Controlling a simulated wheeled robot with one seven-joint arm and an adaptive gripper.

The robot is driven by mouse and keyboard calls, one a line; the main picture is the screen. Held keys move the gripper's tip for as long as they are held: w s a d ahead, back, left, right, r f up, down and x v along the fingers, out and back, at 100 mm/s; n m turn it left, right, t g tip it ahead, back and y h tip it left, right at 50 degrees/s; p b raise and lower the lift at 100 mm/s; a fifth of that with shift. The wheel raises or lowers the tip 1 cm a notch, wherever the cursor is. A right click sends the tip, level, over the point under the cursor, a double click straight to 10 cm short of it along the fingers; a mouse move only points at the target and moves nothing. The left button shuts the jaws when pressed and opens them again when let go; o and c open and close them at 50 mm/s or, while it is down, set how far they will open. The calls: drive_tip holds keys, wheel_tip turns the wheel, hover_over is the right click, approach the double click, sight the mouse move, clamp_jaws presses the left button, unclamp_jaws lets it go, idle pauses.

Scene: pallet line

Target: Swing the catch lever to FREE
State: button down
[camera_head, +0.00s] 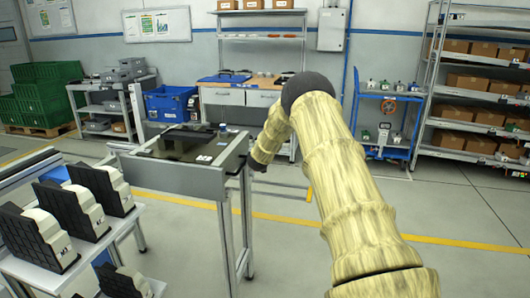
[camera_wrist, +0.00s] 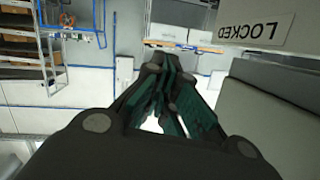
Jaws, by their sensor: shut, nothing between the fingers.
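A plate marked LOCKED (camera_wrist: 255,30) shows upside down at the upper right of the wrist view, above a grey panel (camera_wrist: 268,105). My gripper (camera_wrist: 172,90) is in the middle of that view. Its dark green fingers are together, with nothing between them, to the left of the panel and apart from it in the picture. I cannot make out the catch lever in either view. In the head view my arm comes down beside the right end of a grey conveyor-like stand (camera_head: 180,182); the fingers cannot be made out there.
A small shelf at the left holds several black-and-white parts (camera_head: 82,212). A blue bin (camera_head: 170,103) and a workbench (camera_head: 222,98) stand behind the stand. A blue trolley (camera_head: 385,122) and a rack of boxes (camera_head: 475,95) are at the right. The floor at right front is clear.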

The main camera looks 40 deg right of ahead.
drive_tip(key=s+a+r, duration=0.3)
drive_tip(key=r, duration=0.2)
drive_tip(key=shift+s+a+r, duration=0.2)
drive_tip(key=shift+s+r, duration=0.2)
idle(0.5)
